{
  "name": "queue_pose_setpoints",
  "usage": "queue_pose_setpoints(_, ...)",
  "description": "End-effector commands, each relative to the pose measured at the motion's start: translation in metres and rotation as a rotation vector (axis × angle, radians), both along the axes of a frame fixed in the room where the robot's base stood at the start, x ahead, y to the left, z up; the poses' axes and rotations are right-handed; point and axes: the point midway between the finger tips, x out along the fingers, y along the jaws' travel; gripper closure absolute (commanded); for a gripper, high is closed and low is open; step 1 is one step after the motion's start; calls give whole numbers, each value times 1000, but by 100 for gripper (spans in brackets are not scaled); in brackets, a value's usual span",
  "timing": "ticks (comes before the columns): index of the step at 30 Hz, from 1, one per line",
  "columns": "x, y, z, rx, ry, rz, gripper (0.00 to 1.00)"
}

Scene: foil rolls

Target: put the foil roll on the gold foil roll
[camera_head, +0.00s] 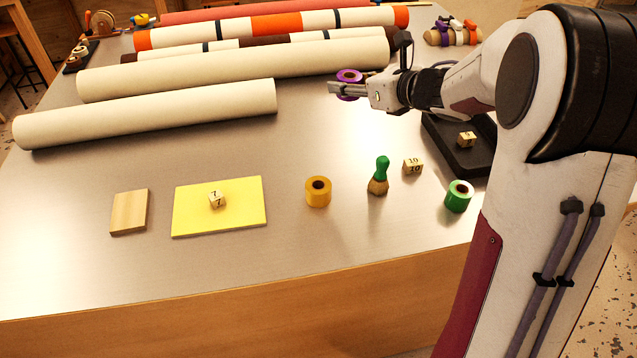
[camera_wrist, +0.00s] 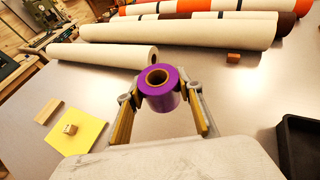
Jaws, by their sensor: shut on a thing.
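A purple foil roll (camera_wrist: 160,96) is held between the two fingers of my gripper (camera_wrist: 160,103), with its open core facing up toward the wrist camera. In the head view the purple roll (camera_head: 349,76) shows at the tip of my gripper (camera_head: 348,88), raised above the table near the end of the large cream rolls. The gold foil roll (camera_head: 318,192) stands upright on the table, in front of and below my gripper in the head view. It is not visible in the wrist view.
A yellow board (camera_head: 242,215) with a block and a wooden plate (camera_head: 129,212) lie left. Long cream rolls (camera_head: 150,112) lie behind. A black tray (camera_head: 440,135) is at right.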

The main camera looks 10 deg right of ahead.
Motion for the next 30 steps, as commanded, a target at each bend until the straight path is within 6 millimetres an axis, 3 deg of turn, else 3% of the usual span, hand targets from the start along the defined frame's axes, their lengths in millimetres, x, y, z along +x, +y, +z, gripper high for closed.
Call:
queue_pose_setpoints(8, -57, 46, 4, 2, -1, 81, 88)
queue_pose_setpoints(18, -117, 84, -14, 2, 1, 164, 88)
queue_pose_setpoints(25, -133, 94, -26, 1, -1, 197, 88)
queue_pose_setpoints(30, -132, 95, -25, 0, -1, 203, 88)
